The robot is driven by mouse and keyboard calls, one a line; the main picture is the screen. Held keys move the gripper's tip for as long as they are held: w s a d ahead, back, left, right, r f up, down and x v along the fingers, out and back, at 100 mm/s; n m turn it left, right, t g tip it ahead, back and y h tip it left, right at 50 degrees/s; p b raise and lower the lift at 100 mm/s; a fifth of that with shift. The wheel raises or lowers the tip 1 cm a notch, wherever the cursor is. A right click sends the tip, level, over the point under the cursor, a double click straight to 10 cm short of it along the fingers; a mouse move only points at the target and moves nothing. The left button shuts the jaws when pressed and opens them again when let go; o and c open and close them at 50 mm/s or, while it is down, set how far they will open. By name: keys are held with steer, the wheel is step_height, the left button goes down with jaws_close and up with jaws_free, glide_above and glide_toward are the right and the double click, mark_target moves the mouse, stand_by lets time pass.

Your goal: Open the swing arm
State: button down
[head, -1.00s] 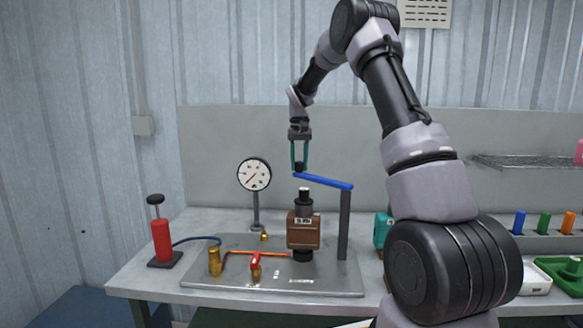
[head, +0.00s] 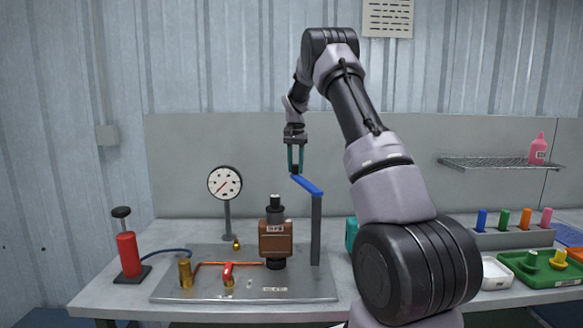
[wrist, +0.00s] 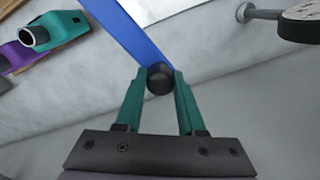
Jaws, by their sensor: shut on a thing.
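The swing arm (head: 308,185) is a blue bar on top of a grey post (head: 316,230) at the right of the metal base plate. A black round knob sits at its free end; the knob (wrist: 159,79) shows clearly in the wrist view. My gripper (head: 296,168) has teal fingers pointing down and is shut on the knob, one finger on each side in the wrist view (wrist: 160,85). The brown block (head: 276,238) with a black cylinder on top stands left of the post, and the blue bar's free end is above and right of it.
A round gauge (head: 225,183), a red hand pump (head: 128,255), brass fittings (head: 185,273) and a red-handled valve (head: 228,274) stand left of the block. A teal part (head: 351,234) is right of the post. A green tray (head: 545,270) lies further right.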

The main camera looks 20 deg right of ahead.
stand_by(0.4)
steer(key=c, duration=0.5)
jaws_free()
steer(key=shift+r, duration=0.1)
step_height(320, 180, up, 11)
